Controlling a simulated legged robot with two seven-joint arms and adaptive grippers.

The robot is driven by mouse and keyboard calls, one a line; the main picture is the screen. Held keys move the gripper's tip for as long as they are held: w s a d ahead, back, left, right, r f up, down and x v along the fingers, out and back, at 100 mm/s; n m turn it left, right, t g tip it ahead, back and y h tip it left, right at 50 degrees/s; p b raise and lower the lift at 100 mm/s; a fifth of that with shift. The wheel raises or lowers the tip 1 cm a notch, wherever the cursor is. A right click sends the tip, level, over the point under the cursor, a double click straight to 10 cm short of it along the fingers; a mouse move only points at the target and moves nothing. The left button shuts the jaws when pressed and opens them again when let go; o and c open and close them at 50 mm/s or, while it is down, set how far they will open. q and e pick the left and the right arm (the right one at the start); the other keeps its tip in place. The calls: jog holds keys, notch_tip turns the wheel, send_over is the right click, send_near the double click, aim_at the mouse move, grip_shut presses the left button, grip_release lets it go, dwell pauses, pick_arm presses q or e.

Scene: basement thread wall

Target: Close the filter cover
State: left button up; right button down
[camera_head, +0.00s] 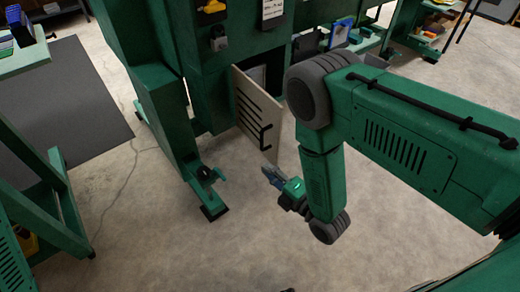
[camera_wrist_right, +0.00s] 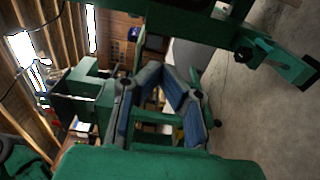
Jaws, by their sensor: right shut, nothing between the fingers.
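The filter cover (camera_head: 257,110) is a beige panel with black slots and a dark handle (camera_head: 265,137) near its free edge. It stands swung open from the green cabinet, with a dark opening (camera_head: 257,76) partly showing behind it. My right gripper (camera_head: 268,174) is just below and beside the cover's lower free corner, seemingly apart from it. It is shut and empty. Its blue-padded fingers also show in the right wrist view (camera_wrist_right: 162,80), where I cannot make out the cover. My left gripper is not in view.
The green cabinet frame (camera_head: 160,100) stands left of the cover, with a foot and a small clamp-like part (camera_head: 208,174) on the floor. A green cart (camera_head: 45,205) is at the left. A dark mat (camera_head: 65,100) lies behind it. The concrete floor (camera_head: 150,245) in front is clear.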

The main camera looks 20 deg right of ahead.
jog(key=w+b, duration=0.2)
jog(key=w, duration=0.7)
jog(key=shift+w+d, duration=0.15)
jog(key=shift+d, duration=0.05)
